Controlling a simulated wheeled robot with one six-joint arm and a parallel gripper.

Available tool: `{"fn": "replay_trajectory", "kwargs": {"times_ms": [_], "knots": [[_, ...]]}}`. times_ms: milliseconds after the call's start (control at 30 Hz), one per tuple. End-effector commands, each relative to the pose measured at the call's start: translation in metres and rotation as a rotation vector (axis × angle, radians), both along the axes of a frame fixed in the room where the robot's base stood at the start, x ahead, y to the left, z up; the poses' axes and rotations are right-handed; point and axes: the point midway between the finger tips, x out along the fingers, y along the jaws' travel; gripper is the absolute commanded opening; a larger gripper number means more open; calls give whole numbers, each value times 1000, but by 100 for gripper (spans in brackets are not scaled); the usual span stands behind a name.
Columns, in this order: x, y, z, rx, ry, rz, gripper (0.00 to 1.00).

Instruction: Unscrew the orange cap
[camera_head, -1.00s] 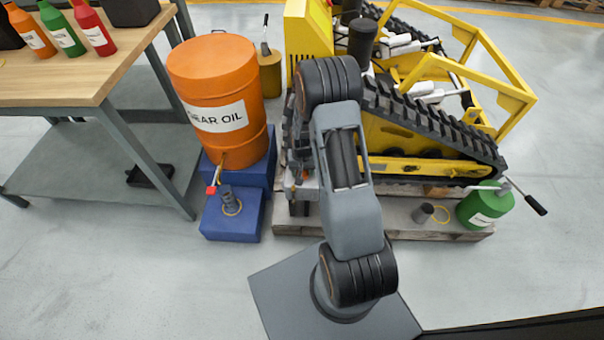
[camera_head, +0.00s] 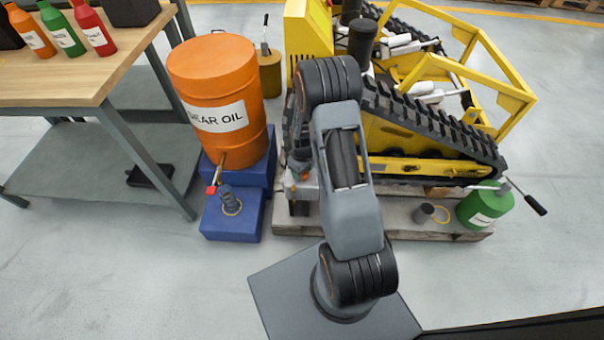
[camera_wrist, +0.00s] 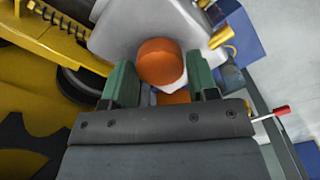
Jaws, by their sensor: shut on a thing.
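The orange cap (camera_wrist: 160,62) sits against a pale grey housing (camera_wrist: 128,28) in the wrist view. My gripper (camera_wrist: 161,80) has its two green fingers on either side of the cap and is shut on it. Whether the cap is still threaded on or loose cannot be told. In the head view my grey arm reaches toward the near side of the yellow tracked carrier (camera_head: 425,140) and hides most of the gripper. Another small orange patch shows between the fingers below the cap in the wrist view; I cannot tell what it is.
An orange gear oil drum (camera_head: 225,145) stands on blue blocks (camera_head: 230,222) left of the carrier, with a red-handled tap. A workbench (camera_head: 85,90) with bottles is farther left. A green can (camera_head: 485,212) stands on the pallet at right. The front left floor is clear.

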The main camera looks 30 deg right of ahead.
Motion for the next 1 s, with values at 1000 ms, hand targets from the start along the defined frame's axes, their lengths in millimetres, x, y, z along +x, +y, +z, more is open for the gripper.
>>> {"fn": "replay_trajectory", "kwargs": {"times_ms": [1000], "knots": [[0,0,-1,0,1,815,34]]}}
